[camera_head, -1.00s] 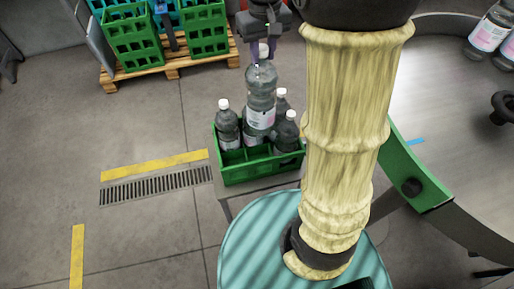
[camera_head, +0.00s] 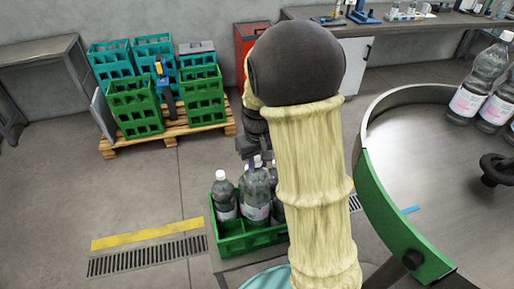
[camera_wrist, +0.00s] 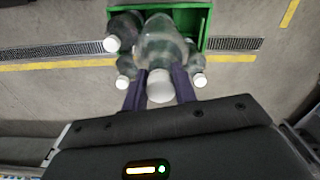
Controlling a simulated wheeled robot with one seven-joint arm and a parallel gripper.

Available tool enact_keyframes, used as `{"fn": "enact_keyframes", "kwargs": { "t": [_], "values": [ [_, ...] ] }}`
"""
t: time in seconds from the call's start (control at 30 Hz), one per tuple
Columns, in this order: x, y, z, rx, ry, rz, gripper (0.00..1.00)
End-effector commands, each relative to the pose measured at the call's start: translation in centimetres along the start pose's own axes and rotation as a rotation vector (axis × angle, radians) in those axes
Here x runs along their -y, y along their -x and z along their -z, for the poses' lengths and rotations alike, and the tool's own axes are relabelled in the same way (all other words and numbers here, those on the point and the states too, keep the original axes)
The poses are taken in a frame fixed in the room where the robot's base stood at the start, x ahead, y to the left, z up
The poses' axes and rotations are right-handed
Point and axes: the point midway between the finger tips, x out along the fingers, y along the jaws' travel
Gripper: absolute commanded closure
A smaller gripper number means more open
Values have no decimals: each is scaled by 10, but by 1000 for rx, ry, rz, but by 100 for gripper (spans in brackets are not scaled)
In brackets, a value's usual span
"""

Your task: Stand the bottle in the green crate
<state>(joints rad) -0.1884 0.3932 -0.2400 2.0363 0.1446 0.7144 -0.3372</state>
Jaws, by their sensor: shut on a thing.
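A clear bottle with a white cap and pale label (camera_head: 256,204) is upright at the green crate (camera_head: 250,240), among other bottles. Its lower part is behind the crate's front wall; I cannot tell whether its base touches the crate floor. My gripper (camera_head: 254,158) is above it, partly hidden by my arm. In the wrist view, the two purple fingers (camera_wrist: 160,84) are shut on the bottle at its neck, just behind the white cap (camera_wrist: 160,88). The green crate (camera_wrist: 205,28) shows beyond it.
Other capped bottles stand in the crate, one at the left (camera_head: 224,200), close beside the held one. My arm hides the crate's right side. A round metal table with a green guard (camera_head: 385,205) is at right, bearing bottles (camera_head: 470,95). Stacked crates (camera_head: 135,105) stand on a pallet behind.

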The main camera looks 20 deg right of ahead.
Motion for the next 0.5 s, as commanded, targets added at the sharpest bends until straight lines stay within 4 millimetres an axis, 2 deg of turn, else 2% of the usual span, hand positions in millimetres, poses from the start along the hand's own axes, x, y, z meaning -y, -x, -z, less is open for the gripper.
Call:
{"fn": "enact_keyframes", "kwargs": {
  "t": [0.5],
  "values": [
    [0, -88, -1, 0, 0, 0, 100]
  ]
}}
